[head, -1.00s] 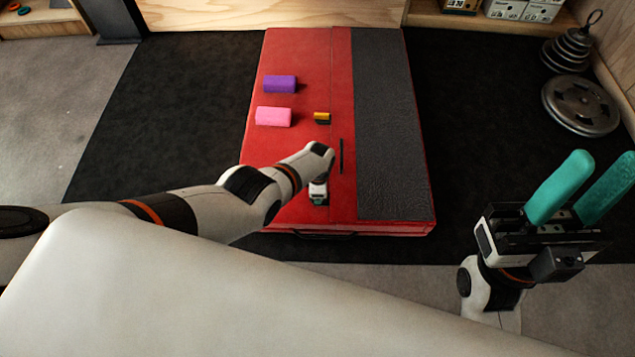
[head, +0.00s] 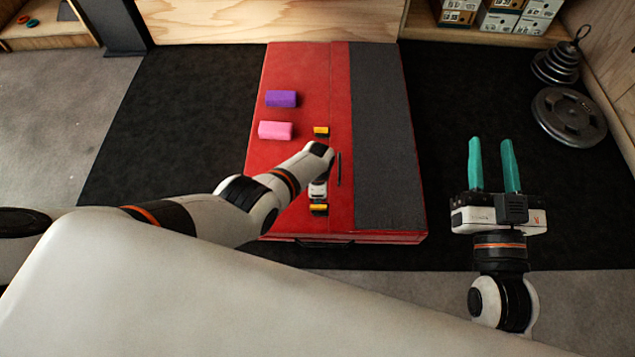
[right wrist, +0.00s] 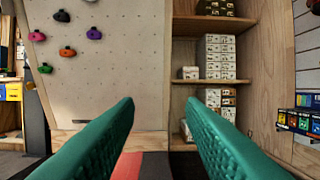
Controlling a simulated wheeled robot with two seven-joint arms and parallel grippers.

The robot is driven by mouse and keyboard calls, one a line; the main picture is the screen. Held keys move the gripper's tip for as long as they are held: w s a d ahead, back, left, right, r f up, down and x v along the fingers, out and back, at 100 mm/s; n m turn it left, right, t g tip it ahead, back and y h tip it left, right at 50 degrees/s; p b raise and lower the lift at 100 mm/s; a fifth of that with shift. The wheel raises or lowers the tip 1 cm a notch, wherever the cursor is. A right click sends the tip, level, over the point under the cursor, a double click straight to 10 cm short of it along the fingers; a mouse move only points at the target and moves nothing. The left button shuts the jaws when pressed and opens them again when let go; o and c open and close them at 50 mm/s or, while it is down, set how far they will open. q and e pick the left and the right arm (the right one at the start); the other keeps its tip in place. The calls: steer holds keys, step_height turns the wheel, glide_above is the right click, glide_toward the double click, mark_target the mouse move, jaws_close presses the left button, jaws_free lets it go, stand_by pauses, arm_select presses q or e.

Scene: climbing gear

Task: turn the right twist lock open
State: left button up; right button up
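Two small yellow-and-black twist locks lie on the red pad (head: 292,200): a far one (head: 321,131) and a near one (head: 319,208) close to the pad's front edge. I cannot tell from the pictures which is called the right one. My left gripper (head: 318,194) points down just behind the near lock; its fingers are hidden by its own wrist, and contact is not clear. My right gripper (head: 494,165) is open and empty, over the dark floor right of the pad, with its teal fingers pointing forward. The fingers also show in the right wrist view (right wrist: 160,115).
A purple block (head: 281,99) and a pink block (head: 275,130) lie on the pad's left part. A dark grey strip (head: 380,140) covers its right part. Weight plates (head: 569,117) lie on the floor at the right. Shelves with boxes (head: 497,22) stand at the back.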

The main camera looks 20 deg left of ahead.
steer(key=s+d+f+g+h+p, duration=0.1)
steer(key=f+g, duration=0.3)
steer(key=f, duration=0.1)
steer(key=s+d+f+g+h+p, duration=0.1)
steer(key=s+f+g, duration=0.1)
steer(key=f+g, duration=0.2)
steer(key=shift+d+f+h+p, duration=0.3)
steer(key=shift+f+h+p, duration=0.1)
steer(key=shift+f, duration=0.75)
steer(key=shift+s, duration=0.1)
